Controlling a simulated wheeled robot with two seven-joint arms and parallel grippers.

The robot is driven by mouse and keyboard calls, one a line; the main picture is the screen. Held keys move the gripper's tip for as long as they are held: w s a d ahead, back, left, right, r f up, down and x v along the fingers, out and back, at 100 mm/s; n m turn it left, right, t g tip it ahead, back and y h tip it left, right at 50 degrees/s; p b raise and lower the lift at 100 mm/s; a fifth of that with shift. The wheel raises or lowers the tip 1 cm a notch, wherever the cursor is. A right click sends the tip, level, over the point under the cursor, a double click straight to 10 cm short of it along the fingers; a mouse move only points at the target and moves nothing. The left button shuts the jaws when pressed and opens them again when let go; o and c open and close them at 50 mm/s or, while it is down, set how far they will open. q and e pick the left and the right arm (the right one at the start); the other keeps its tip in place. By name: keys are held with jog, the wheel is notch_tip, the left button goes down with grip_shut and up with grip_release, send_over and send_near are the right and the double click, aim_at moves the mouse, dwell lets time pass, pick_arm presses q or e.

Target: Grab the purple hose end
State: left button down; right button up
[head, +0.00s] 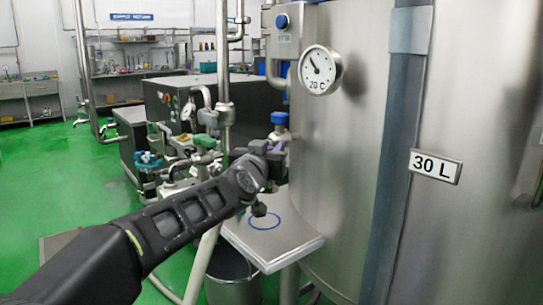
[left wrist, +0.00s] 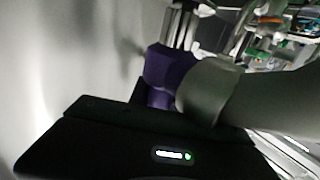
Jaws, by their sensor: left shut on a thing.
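The purple hose end (left wrist: 168,68) shows in the left wrist view, just beyond the dark gripper body. A grey rounded piece (left wrist: 212,88) lies against its right side. My left gripper (head: 268,150) is shut on the purple hose end beside the steel tank, above a small steel shelf. In the head view the hose end is mostly hidden by the gripper, with only a little purple showing. The fingertips are hard to make out in both views. My right gripper is in neither view.
The large steel tank (head: 350,200) with a gauge (head: 320,70) and a 30 L label (head: 436,167) fills the right. A steel shelf (head: 290,246) bearing a blue ring and a bucket (head: 232,285) are below. Pipes and valves (head: 190,150) stand close left. Green floor (head: 60,180) is open farther left.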

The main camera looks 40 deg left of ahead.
pick_arm(q)
jog(key=shift+r+p, duration=1.3)
jog(key=shift+r, duration=1.05)
